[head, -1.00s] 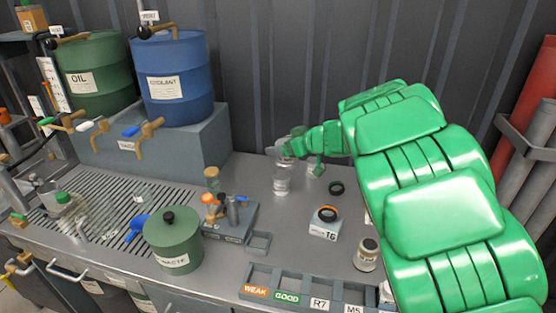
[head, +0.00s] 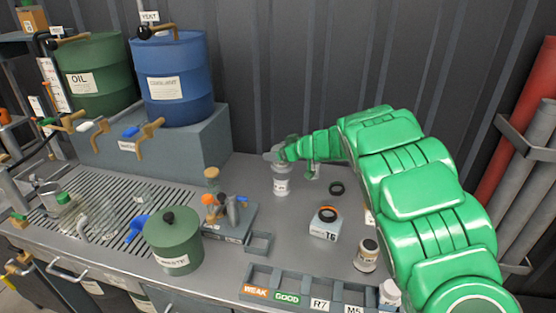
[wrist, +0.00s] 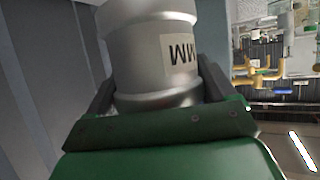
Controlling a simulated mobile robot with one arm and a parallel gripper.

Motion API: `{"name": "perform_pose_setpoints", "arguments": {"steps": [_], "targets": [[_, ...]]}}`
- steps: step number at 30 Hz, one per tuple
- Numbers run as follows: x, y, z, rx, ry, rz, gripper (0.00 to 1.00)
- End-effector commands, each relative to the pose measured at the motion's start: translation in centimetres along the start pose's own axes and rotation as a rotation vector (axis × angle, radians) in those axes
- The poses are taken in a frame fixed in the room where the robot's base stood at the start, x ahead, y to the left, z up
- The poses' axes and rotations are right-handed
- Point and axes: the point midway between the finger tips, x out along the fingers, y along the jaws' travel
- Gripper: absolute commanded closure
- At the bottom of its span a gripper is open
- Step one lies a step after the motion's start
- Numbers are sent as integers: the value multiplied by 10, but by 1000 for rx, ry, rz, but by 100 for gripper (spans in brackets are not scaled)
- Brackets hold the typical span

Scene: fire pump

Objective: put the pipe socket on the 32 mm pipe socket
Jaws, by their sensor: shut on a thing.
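A grey cylindrical pipe socket (wrist: 152,60) with a flared rim fills the wrist view. It carries a pale label with partly visible letters. My gripper (wrist: 155,98) is shut on it, with a dark finger on each side. In the head view my gripper (head: 277,155) is at the end of the green arm, near the back wall. A pale, labelled cylinder (head: 282,187), apparently the 32 mm pipe socket, stands upright on the bench just below. Whether the held socket touches it cannot be told.
A black ring (head: 336,188), a block with an orange-and-black ring (head: 325,226) and a small jar (head: 367,252) stand to the right. A tool holder (head: 228,222) and green waste pot (head: 173,240) are to the left. A labelled rack (head: 310,293) lies in front.

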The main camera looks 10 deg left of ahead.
Motion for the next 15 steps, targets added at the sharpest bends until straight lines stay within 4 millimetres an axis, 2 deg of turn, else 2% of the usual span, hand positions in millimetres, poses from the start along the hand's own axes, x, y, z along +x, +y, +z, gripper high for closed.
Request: {"name": "perform_pose_setpoints", "arguments": {"steps": [8, 15], "targets": [[7, 4, 4, 0, 1, 1, 62], [20, 4, 30, 2, 0, 1, 62]]}}
